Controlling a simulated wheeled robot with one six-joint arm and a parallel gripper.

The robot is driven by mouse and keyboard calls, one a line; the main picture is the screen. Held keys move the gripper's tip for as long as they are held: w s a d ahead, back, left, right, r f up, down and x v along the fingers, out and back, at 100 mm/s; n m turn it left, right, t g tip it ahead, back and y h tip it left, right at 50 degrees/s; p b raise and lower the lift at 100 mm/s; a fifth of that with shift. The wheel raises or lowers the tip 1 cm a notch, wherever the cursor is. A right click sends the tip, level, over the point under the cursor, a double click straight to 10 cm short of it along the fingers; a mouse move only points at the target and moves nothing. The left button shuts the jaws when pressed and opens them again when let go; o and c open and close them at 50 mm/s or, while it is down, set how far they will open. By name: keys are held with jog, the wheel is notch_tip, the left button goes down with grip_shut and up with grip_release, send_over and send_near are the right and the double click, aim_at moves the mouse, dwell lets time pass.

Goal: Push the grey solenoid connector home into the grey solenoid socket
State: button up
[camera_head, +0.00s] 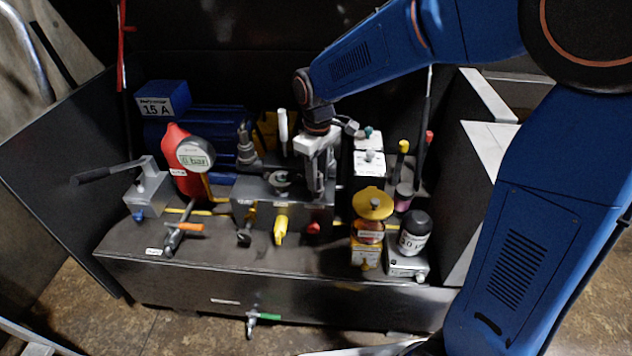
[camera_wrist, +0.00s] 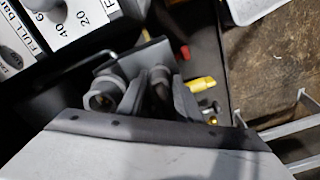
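My gripper (camera_head: 318,188) points down over the right part of the grey valve block (camera_head: 246,210) in the head view. Its fingers are dark and close together, and I cannot tell whether anything is between them. In the wrist view, a broad grey housing covers the bottom, with grey round parts (camera_wrist: 104,95) just beyond it. A grey plug-like part (camera_head: 245,232) is at the block's front left, beside a yellow connector (camera_head: 280,228) and a red one (camera_head: 313,227). I cannot tell for sure which part is the grey solenoid connector. Its socket is not clearly visible.
A red gauge unit (camera_head: 185,165) and a lever box (camera_head: 148,193) stand left. White labelled boxes (camera_head: 368,163), a yellow-capped unit (camera_head: 372,204) and a black-capped canister (camera_head: 414,233) stand right. A blue motor (camera_head: 205,125) is behind. The bench's front strip (camera_head: 285,268) is mostly clear.

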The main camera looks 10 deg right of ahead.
grip_shut()
jog(key=shift+r, duration=2.5)
